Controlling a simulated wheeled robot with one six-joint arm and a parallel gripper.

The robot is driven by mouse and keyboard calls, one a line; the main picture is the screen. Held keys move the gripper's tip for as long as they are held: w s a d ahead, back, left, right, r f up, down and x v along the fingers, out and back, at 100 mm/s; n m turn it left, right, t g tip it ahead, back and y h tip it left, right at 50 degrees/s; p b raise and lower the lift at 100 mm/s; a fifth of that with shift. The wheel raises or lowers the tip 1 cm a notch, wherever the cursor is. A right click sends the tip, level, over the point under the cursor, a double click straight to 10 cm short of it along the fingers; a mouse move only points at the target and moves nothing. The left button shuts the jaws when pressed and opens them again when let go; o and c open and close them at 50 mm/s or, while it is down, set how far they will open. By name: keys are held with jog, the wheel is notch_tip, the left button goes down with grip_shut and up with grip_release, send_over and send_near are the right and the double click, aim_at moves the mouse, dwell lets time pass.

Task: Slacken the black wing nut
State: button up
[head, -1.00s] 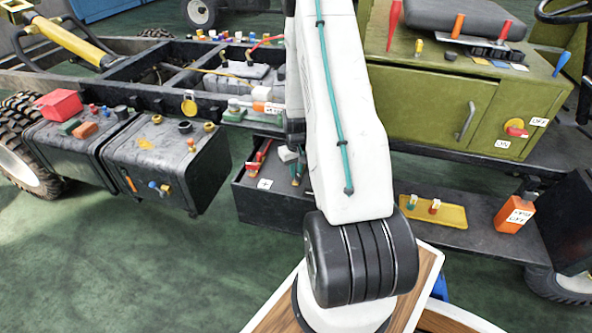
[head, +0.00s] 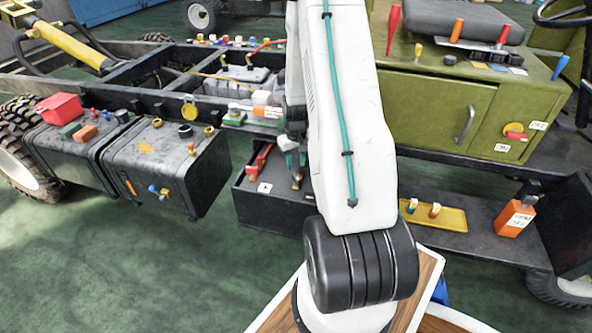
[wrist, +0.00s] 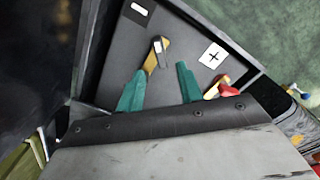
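My gripper (wrist: 160,70) is open, its two teal fingers apart over the dark battery box in the wrist view. Between and just beyond the fingertips is a brass-coloured piece (wrist: 151,65) with a small grey-black part (wrist: 163,50) on it, which may be the black wing nut; its shape is too small to be sure. No finger clearly touches it. A minus label (wrist: 143,9) and a plus label (wrist: 212,55) mark the box. In the head view my gripper (head: 295,150) hangs over the box (head: 258,205), and the nut is not clearly seen there.
A red part (wrist: 229,90) lies close to the right finger, by the plus side; red parts (head: 260,160) also show in the head view. The dark chassis rail lies behind the box. A black tank (head: 165,165) stands left, a green cabinet (head: 435,110) right.

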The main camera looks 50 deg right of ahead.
aim_at(296, 176)
jog(key=shift+r, duration=1)
jog(key=o, duration=0.7)
jog(key=m, duration=0.3)
jog(key=shift+a, duration=0.1)
jog(key=m, duration=1.4)
jog(key=shift+m, duration=0.3)
jog(key=shift+f, duration=0.2)
notch_tip(296, 176, down, 8)
jog(key=shift+r, duration=0.25)
